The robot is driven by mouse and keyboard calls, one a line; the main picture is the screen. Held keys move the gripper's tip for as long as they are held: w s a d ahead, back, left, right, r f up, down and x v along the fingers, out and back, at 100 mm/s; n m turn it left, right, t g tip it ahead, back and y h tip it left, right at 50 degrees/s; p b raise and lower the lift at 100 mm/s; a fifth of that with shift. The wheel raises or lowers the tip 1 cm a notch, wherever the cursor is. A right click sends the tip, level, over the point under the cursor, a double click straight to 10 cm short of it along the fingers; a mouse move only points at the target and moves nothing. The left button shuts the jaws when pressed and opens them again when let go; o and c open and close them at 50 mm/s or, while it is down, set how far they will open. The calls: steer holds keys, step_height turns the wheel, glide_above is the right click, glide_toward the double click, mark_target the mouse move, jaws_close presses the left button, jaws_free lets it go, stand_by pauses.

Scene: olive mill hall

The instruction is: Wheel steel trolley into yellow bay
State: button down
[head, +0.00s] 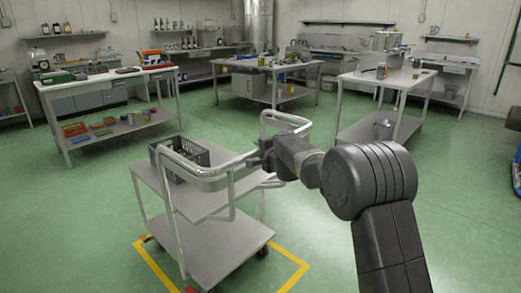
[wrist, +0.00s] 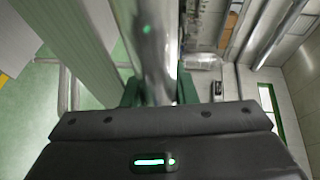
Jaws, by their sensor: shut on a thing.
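The steel trolley (head: 215,245) stands upright at centre left, with two shelves, bent tube handles and dark castors. Its lower part overlaps the yellow bay (head: 293,256), a yellow floor outline whose lines show left and right of it. The outline's near side is cut off by the frame, so I cannot tell whether every castor is inside. My gripper (head: 262,158) is shut on the trolley's handle. In the wrist view the shiny handle tube (wrist: 155,45) runs between the green-edged fingers of my gripper (wrist: 158,92).
A dark crate (head: 206,148) with contents sits on the trolley's top shelf. A loaded workbench (head: 100,85) stands back left, another table (head: 350,128) back right, a further bench (head: 275,65) behind. Green floor is open on the left and between the benches.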

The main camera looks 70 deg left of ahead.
steer(key=c, duration=1.2)
jaws_free()
steer(key=shift+w, duration=0.1)
steer(key=shift+o, duration=0.2)
steer(key=shift+d+b, duration=0.4)
steer(key=shift+d, duration=0.1)
steer(key=d+r+b, duration=0.2)
steer(key=d+b, duration=0.2)
steer(key=d, duration=0.8)
steer(key=shift+w+d+r+b, duration=0.25)
steer(key=shift+w+d+b, duration=0.05)
steer(key=shift+b, duration=0.05)
steer(key=a+p, duration=0.1)
steer(key=a, duration=0.3)
steer(key=a+f+p, duration=0.1)
steer(key=a+p, duration=0.1)
steer(key=a, duration=0.2)
steer(key=a+f+p, duration=0.1)
steer(key=a+p, duration=0.1)
steer(key=a, duration=0.2)
steer(key=shift+s, duration=0.3)
steer(key=shift+a+f+p, duration=0.3)
steer(key=shift+a, duration=0.5)
